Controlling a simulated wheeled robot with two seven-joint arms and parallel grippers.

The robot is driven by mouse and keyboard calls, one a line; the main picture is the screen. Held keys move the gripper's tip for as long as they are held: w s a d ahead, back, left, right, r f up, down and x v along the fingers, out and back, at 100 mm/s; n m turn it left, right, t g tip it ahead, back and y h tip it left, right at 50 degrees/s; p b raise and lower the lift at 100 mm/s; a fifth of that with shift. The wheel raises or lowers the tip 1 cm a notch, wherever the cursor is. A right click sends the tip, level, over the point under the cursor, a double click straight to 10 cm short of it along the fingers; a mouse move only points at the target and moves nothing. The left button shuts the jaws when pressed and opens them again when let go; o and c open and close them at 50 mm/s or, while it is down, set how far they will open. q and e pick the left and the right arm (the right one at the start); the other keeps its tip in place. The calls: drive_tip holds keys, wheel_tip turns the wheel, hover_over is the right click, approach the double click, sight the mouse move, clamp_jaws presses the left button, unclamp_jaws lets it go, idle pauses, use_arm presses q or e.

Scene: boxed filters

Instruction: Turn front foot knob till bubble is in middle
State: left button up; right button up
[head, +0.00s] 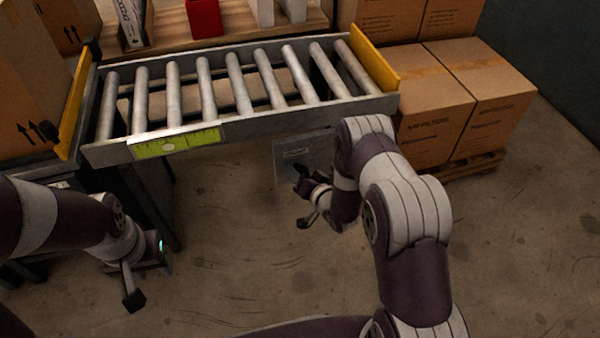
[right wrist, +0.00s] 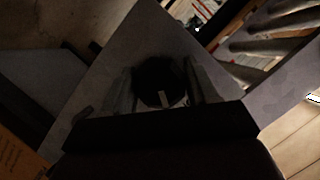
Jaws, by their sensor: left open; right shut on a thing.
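The roller conveyor (head: 270,122) has a yellow-green level strip (head: 200,139) on its front rail. A pale round bubble (head: 168,147) shows on the strip, a little left of its middle. The front foot knob (right wrist: 160,80) is a dark round knob with a white mark, seen in the right wrist view. My right gripper (right wrist: 160,92) is shut on it, one finger at each side. In the head view my right gripper (head: 306,200) is below the front rail, in front of a grey plate, and the knob is hard to make out. My left gripper (head: 140,282) is open, low at the left, away from the conveyor.
Cardboard boxes (head: 430,120) stand on a pallet at the right. Another box (head: 30,90) stands at the left end. The grey plate (head: 290,168) hangs under the rail. A shelf with a red item (head: 203,18) is behind. The floor at front right is clear.

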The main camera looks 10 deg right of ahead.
drive_tip(key=m+y, duration=0.2)
drive_tip(key=m, duration=0.1)
drive_tip(key=shift+t, duration=0.4)
drive_tip(key=m+t+y, duration=0.1)
drive_tip(key=m, duration=0.2)
drive_tip(key=shift+f+m, duration=0.1)
drive_tip(key=shift+m, duration=0.3)
drive_tip(key=shift+s, duration=0.1)
drive_tip(key=o, duration=1)
